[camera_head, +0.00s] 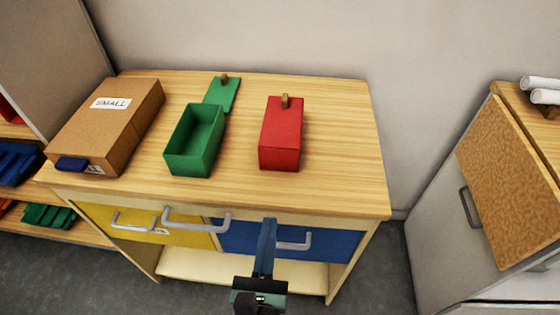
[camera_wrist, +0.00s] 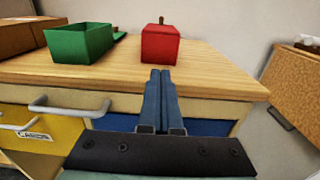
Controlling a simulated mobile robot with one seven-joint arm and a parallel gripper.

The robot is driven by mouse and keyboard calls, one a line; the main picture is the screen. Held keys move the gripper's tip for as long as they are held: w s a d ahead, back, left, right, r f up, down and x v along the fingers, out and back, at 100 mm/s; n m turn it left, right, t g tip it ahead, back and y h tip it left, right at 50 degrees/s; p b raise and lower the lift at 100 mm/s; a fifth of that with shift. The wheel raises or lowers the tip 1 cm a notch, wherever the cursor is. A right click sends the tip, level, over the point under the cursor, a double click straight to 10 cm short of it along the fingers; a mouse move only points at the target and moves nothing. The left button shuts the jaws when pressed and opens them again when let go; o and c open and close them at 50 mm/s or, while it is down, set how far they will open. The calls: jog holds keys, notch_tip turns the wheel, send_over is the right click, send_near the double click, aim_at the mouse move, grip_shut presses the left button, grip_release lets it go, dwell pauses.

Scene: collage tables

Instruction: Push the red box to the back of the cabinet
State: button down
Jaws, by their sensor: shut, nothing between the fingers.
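The red box (camera_head: 281,137) stands on the wooden top of the cabinet (camera_head: 340,180), right of the middle, with a small brown knob on its lid. It also shows in the wrist view (camera_wrist: 160,46), just beyond my fingertips in the picture. My gripper (camera_head: 269,222) is in front of the cabinet's front edge, by the blue drawer (camera_head: 340,245). Its blue fingers are shut together and empty, pointing toward the red box. In the wrist view my gripper (camera_wrist: 160,72) shows apart from the box, with bare tabletop between them.
An open green box (camera_head: 190,165) stands left of the red box, its green lid (camera_head: 222,95) behind it. A cardboard box (camera_head: 110,120) marked SMALL is at the far left. A yellow drawer (camera_head: 150,225) has protruding handles. The tabletop behind and right of the red box is clear up to the wall.

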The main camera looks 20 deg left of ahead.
aim_at(278, 158)
jog(key=p+x, duration=0.3)
jog(key=x, duration=1)
jog(key=shift+w+a, duration=0.1)
jog(key=shift+w, duration=0.2)
